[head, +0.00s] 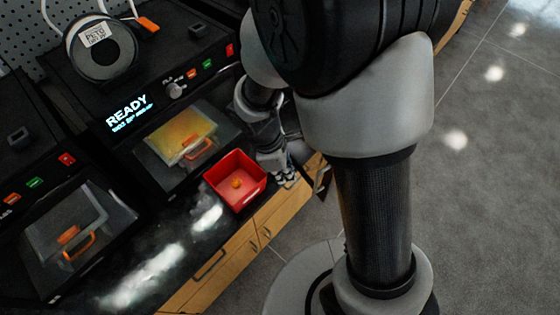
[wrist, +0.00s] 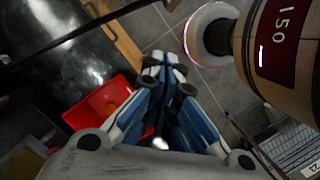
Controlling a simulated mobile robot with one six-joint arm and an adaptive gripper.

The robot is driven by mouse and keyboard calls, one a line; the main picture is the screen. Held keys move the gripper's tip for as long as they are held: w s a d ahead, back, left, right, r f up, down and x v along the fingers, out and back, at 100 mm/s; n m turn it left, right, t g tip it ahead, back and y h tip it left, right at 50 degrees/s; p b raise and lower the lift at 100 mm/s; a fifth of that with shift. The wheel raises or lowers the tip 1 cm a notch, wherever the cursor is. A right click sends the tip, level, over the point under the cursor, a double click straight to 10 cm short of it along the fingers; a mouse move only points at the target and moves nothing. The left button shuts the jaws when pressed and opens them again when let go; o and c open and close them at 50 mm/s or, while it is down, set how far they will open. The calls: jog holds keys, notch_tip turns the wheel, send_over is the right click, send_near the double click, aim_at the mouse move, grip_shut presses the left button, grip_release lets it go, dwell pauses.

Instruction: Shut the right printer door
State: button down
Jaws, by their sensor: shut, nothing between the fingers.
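The right printer (head: 125,72) is black, with a lit READY display. Its door (head: 170,168) is a clear front panel with an orange handle (head: 200,149), and yellow shows behind it. I cannot tell whether this door is fully shut or ajar. My gripper (head: 287,177) is to the right of the door and lower in the picture, beside the red bin, apart from the handle. In the wrist view its blue and grey fingers (wrist: 165,75) are together with nothing between them. A thin dark bar (wrist: 70,38) crosses the upper left there; I cannot tell what it belongs to.
A red bin (head: 251,196) holding a small orange item stands on the dark glossy counter (head: 140,272) near its edge, close to my gripper. A second printer (head: 40,190) with an orange-handled door is at the left. Wooden drawers are below; open floor lies to the right.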

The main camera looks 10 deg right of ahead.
jog(key=d, duration=0.1)
jog(key=d+f, duration=0.1)
jog(key=d, duration=0.1)
jog(key=s+d+f+b, duration=0.1)
jog(key=shift+d+f, duration=0.1)
jog(key=shift+d, duration=0.15)
